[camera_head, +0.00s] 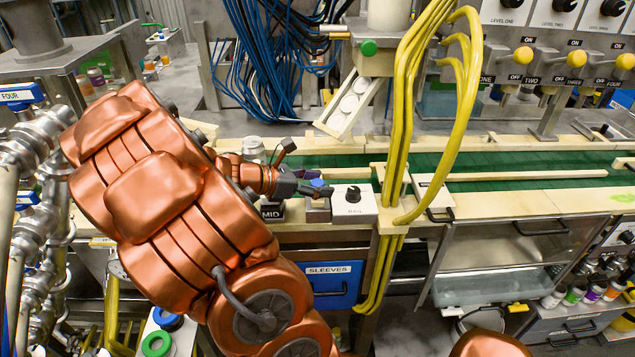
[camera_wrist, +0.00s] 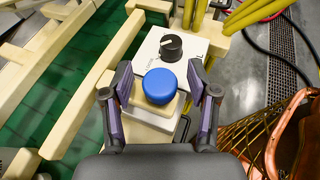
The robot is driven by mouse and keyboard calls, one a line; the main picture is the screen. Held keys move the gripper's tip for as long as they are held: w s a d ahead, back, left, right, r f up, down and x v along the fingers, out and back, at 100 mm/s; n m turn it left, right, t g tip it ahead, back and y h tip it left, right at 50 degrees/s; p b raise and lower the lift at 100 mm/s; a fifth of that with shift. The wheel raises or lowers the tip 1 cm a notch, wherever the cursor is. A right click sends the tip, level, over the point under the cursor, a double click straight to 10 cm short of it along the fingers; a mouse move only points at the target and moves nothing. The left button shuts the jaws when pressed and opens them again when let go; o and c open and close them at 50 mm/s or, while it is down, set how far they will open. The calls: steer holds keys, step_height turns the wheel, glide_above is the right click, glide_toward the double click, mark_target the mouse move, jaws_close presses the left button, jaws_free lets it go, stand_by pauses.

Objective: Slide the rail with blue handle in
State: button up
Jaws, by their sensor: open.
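A round blue handle (camera_wrist: 159,86) stands on the end of a pale rail (camera_wrist: 150,126) in the wrist view. My gripper (camera_wrist: 160,80) is open, with one finger on each side of the handle. Small gaps show between the fingers and the handle. In the head view, my gripper (camera_head: 312,188) is at the front edge of the conveyor, and the blue handle (camera_head: 318,183) shows only partly behind it. How far the rail reaches under the neighbouring box is hidden.
A white box with a black dial (camera_head: 353,203) stands just beyond the handle. The green conveyor (camera_head: 480,160) has pale guide rails along it. Yellow hoses (camera_head: 405,110) hang right of the box. A blue SLEEVES drawer (camera_head: 333,286) is below.

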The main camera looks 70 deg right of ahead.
jaws_close()
stand_by(0.3)
